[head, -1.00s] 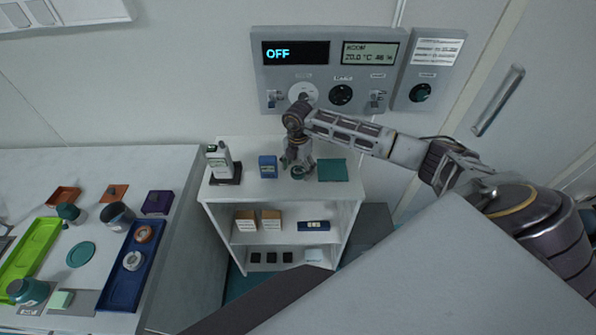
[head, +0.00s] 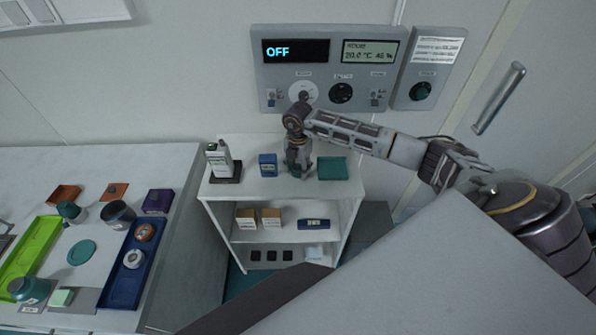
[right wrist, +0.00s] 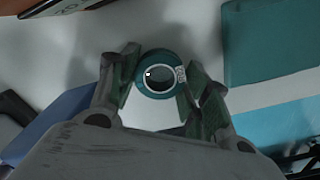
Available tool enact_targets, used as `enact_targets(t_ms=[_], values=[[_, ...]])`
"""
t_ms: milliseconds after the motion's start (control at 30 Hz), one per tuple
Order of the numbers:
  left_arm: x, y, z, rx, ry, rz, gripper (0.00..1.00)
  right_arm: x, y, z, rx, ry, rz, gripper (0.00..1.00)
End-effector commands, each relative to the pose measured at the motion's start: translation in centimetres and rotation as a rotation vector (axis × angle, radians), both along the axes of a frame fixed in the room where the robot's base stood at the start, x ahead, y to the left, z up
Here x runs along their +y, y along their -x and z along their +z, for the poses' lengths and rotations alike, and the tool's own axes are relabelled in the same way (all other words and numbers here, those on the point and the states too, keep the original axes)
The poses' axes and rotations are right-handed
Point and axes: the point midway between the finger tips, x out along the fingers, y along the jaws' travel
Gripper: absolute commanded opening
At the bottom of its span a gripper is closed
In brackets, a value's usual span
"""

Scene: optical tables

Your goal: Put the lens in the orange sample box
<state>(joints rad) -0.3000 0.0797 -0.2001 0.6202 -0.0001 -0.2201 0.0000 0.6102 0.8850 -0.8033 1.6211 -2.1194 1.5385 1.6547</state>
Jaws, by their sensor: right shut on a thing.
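The lens (right wrist: 160,74), a teal ring around dark glass with a small printed label, sits between the fingers of my right gripper (right wrist: 158,85) in the right wrist view. My right gripper (head: 298,172) is shut on it at the top of the white shelf unit, pointing down; in the head view the fingers mostly hide the lens. A small orange box (head: 64,194), seemingly the sample box, stands at the back of the left table, far from the gripper. My left gripper is out of view.
On the shelf top (head: 248,188), a blue box (head: 268,165) stands left of the gripper and a teal tray (head: 332,168) right of it. The left table holds a green tray (head: 30,247), a blue tray (head: 124,281) and several jars.

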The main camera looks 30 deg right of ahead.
Motion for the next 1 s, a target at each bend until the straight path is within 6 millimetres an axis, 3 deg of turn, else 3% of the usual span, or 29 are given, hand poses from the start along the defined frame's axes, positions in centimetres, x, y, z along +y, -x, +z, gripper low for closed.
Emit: enact_targets(t_ms=[467, 1000], values=[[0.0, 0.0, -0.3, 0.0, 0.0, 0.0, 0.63, 0.0, -0.1, 1.2, -0.002, 0.0, -0.001, 0.19], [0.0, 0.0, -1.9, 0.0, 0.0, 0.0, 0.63, 0.0, -0.1, 8.3, -0.002, 0.0, -0.001, 0.19]])
